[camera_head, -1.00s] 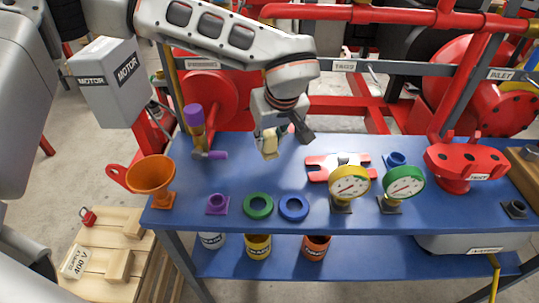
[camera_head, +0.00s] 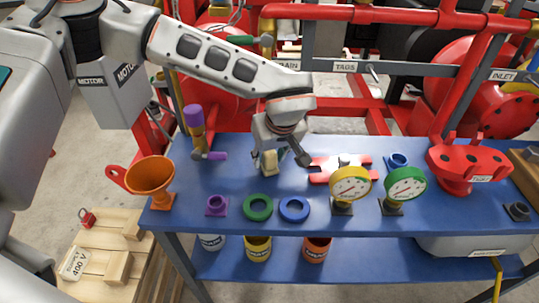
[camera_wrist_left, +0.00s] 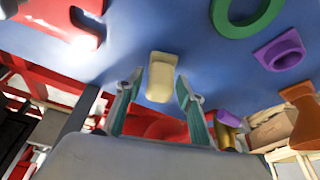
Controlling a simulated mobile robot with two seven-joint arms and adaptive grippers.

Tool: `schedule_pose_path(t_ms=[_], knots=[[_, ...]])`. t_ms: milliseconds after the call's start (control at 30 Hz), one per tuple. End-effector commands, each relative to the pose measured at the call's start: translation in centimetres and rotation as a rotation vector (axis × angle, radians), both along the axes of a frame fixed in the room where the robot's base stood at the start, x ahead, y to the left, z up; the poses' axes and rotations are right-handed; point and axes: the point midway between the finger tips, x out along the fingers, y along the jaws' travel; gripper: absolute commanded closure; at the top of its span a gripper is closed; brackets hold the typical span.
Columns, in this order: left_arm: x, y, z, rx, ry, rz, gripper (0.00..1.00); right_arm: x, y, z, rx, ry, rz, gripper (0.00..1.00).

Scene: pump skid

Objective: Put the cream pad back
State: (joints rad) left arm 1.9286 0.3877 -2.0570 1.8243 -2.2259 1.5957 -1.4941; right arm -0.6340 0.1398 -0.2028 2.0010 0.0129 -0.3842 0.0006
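The cream pad (camera_head: 270,162) is a small rounded block at the back middle of the blue bench, below my left gripper (camera_head: 279,160). In the left wrist view the cream pad (camera_wrist_left: 161,78) lies ahead of and between the two finger tips of my left gripper (camera_wrist_left: 160,88). The fingers are spread, with blue bench showing between each finger and the pad, so they do not appear to grip it. Whether the pad rests fully on the bench is hard to tell. My right gripper is not in view.
A green ring (camera_head: 258,207), a blue ring (camera_head: 294,209) and a purple fitting (camera_head: 216,205) lie in front. An orange funnel (camera_head: 151,176) stands left. Right are a red plate (camera_head: 325,171), a yellow gauge (camera_head: 350,185) and a green gauge (camera_head: 405,186). Red pipework is behind.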

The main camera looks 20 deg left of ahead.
Motion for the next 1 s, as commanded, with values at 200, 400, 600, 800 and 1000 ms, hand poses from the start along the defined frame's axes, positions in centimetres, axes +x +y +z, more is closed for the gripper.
schedule_pose_path(t_ms=[200, 400, 600, 800, 1000], knots=[[0.0, 0.0, 0.1, 0.000, 0.000, 0.000, 0.59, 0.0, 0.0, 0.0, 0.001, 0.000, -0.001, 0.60], [0.0, 0.0, 0.5, -0.002, -0.001, 0.000, 0.59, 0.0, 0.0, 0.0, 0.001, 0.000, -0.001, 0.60], [-0.8, -0.8, 3.4, -0.001, -0.005, -0.002, 0.59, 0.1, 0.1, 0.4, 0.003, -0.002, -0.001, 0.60], [-2.1, -1.8, 7.3, 0.000, -0.005, -0.002, 0.59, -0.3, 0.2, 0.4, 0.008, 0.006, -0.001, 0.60], [-3.1, -2.5, 10.2, 0.000, -0.003, -0.001, 0.59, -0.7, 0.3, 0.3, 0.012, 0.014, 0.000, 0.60]])
